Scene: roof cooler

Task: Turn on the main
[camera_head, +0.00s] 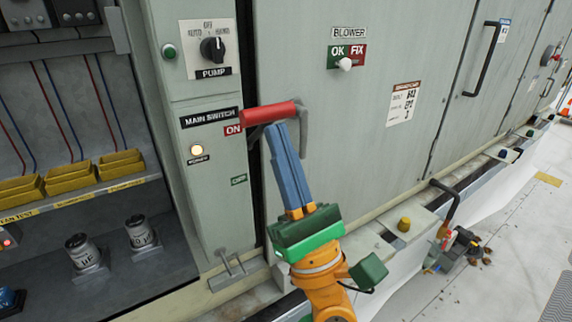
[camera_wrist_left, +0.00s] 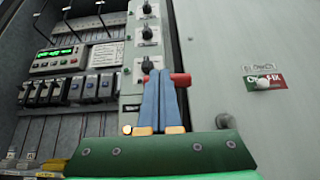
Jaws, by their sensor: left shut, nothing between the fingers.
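The main switch's red handle (camera_head: 268,114) sticks out to the right from the panel edge, level with the red ON label (camera_head: 233,130). The green OFF label (camera_head: 239,180) is lower on the same panel. My left gripper (camera_head: 277,128) is shut and empty, its blue fingers pointing up with their tips just under or against the handle; I cannot tell whether they touch. In the left wrist view the red handle (camera_wrist_left: 181,79) shows behind the fingertips (camera_wrist_left: 160,73), which hide part of it. My right gripper is not in view.
A lamp (camera_head: 197,150) left of the handle glows pale yellow. The pump knob (camera_head: 212,49) is above, and the blower OK/FIX switch (camera_head: 345,63) is on the door to the right. An open cabinet with yellow bins (camera_head: 108,165) is at left. A ledge runs along the lower right.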

